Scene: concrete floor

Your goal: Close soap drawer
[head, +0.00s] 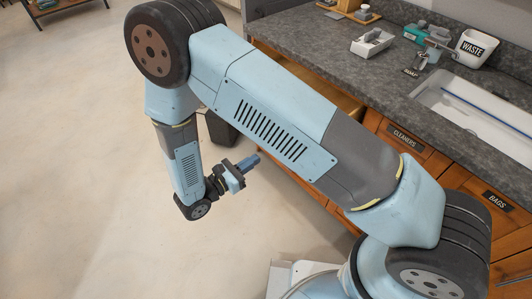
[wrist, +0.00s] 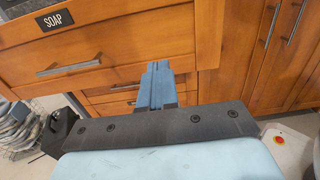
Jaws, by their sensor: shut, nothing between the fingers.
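The soap drawer (wrist: 120,42) shows in the wrist view as a wooden front with a black SOAP label and a bar handle (wrist: 68,69). In the head view a pulled-out wooden drawer (head: 346,102) shows partly below the counter edge; my arm hides most of it and any label. My gripper (wrist: 156,72) is shut and empty, with its blue fingers pointing toward the cabinet near the lower right part of the soap drawer front. I cannot tell whether they touch it. In the head view my gripper (head: 252,162) hangs over the floor, left of the cabinets.
Drawers labelled CLEANERS (head: 405,138) and BAGS (head: 494,200) lie to the right. The grey counter (head: 310,40) holds a WASTE bin (head: 477,47), a tray (head: 371,42) and a sink (head: 470,103). A dark bin (head: 222,128) stands behind my arm.

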